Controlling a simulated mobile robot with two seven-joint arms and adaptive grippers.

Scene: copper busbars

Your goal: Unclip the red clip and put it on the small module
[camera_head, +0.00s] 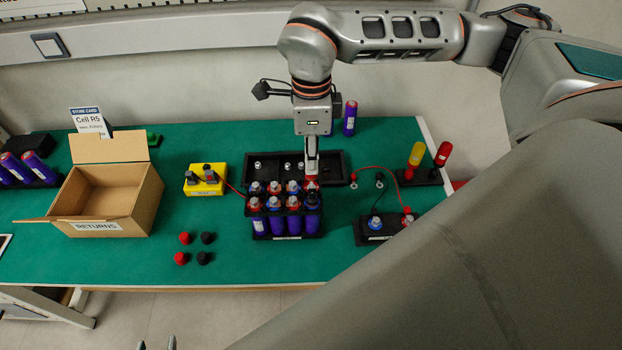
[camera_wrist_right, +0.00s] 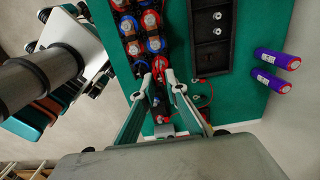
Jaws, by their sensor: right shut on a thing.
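The red clip (camera_head: 312,185) sits at the back right cell of the large pack of purple cells (camera_head: 288,224). My right gripper (camera_head: 311,172) points down over that corner and is shut on the clip. In the right wrist view, the fingertips (camera_wrist_right: 162,75) close around red at the pack's end; whether the clip still touches the terminal cannot be told. The small module (camera_head: 375,238) is a black holder to the right, with a blue-ringed and a red-ringed terminal on top. Only the tips of my left gripper (camera_head: 156,344) show at the bottom edge, apart and empty.
A red lead (camera_head: 385,171) arcs near the small module. A yellow meter box (camera_head: 206,180), an open returns carton (camera_head: 107,190) and several loose caps (camera_head: 194,248) lie left. A black tray (camera_head: 335,168) stands behind the pack; yellow and red-handled tools (camera_head: 416,155) stand right.

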